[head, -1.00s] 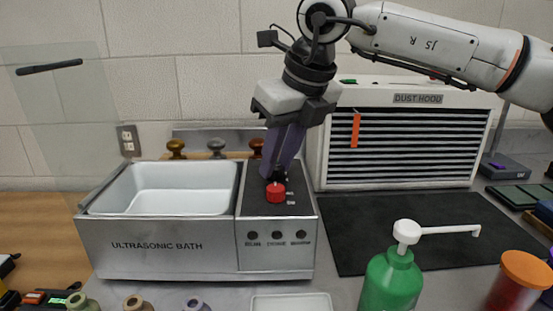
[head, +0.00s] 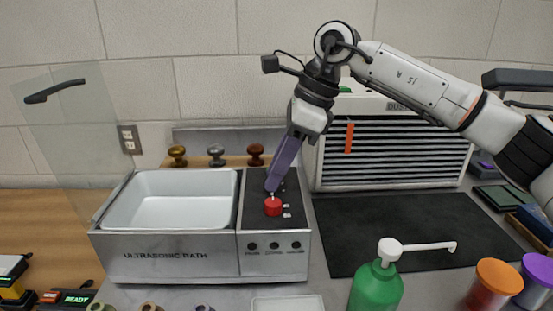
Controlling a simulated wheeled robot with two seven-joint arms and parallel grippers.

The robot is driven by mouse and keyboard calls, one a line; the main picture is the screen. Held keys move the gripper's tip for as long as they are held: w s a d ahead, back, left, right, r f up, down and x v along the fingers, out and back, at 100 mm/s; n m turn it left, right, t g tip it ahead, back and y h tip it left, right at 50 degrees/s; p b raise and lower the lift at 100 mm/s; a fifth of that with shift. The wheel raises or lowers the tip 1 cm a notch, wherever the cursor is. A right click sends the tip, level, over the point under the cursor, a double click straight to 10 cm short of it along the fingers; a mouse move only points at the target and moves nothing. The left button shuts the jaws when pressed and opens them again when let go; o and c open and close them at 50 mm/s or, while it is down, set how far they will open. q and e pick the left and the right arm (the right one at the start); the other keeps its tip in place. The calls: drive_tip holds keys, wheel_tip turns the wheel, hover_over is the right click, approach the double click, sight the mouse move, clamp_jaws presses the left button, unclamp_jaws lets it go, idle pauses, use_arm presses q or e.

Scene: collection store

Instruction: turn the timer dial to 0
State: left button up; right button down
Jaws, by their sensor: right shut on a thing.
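The ultrasonic bath (head: 165,255) is a steel box with an open white basin on its left. The red timer dial (head: 272,207) sits on the dark control panel at the bath's right side. My right gripper (head: 272,192) reaches down from the upper right, tilted, with its purple fingers at the top of the dial. It is shut on the dial, though the fingertips' contact is small and partly hidden. The small white labels beside the dial are too small to read. My left gripper is not in view.
Three knobs (head: 215,154) stand behind the bath. A clear lid (head: 68,125) with a dark handle is raised at the left. The dust hood (head: 395,150) stands behind a dark mat (head: 410,230). A green pump bottle (head: 376,288) and orange-capped jar (head: 494,283) stand in front.

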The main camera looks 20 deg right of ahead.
drive_tip(key=shift+n+p, duration=0.35)
drive_tip(key=shift+n, duration=0.05)
drive_tip(key=shift+f, duration=0.1)
drive_tip(key=c, duration=1.5)
unclamp_jaws()
drive_tip(key=shift+d, duration=0.1)
drive_tip(key=v, duration=1)
drive_tip(key=shift+w, duration=0.15)
